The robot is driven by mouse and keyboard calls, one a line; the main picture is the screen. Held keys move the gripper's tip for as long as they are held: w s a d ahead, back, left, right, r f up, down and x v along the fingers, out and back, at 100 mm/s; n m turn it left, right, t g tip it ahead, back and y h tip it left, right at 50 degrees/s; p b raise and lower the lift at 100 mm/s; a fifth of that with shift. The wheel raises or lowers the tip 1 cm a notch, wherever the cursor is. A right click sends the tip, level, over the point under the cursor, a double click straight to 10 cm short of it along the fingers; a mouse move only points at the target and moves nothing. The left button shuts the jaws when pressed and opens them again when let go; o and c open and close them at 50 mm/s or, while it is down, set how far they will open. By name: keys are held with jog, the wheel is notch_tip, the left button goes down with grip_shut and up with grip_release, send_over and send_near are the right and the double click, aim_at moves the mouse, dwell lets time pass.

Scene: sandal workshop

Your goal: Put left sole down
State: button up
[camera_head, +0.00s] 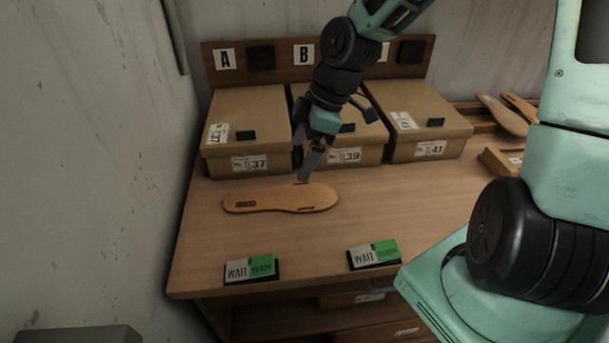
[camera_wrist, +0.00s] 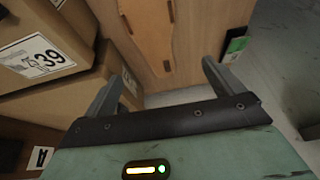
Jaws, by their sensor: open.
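A tan sole (camera_head: 281,198) lies flat on the wooden table (camera_head: 400,205), in front of the boxes marked 37 and 39. It also shows in the wrist view (camera_wrist: 150,35), beyond my fingers. My gripper (camera_head: 309,172) is above the sole's far edge, pointing down, close to it in the head view. In the wrist view my two fingers (camera_wrist: 165,88) stand wide apart with nothing between them. The sole appears free of both fingers. Whether a fingertip touches it I cannot tell.
Boxes marked 37 (camera_head: 247,110), 39 (camera_head: 365,153) and 41 (camera_head: 428,120) stand along the back, below a lettered board (camera_head: 277,58). Two WAIT/READY signs (camera_head: 250,269) (camera_head: 373,256) sit at the front edge. More soles (camera_head: 503,115) lie at the right. The table right of the sole is clear.

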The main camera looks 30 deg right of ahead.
jog(key=s+a+r+m+h, duration=0.1)
jog(key=s+a, duration=0.4)
jog(key=s, duration=0.5)
jog(key=s+a+r+m+g+h, duration=0.1)
jog(key=s+a+r+m+h, duration=0.1)
jog(key=s+a, duration=0.4)
jog(key=shift+s+a+r+m+g, duration=0.25)
jog(key=shift+s+r+m, duration=0.25)
jog(key=shift+s+m, duration=1.2)
jog(key=shift+s+n, duration=0.2)
jog(key=shift+n, duration=0.2)
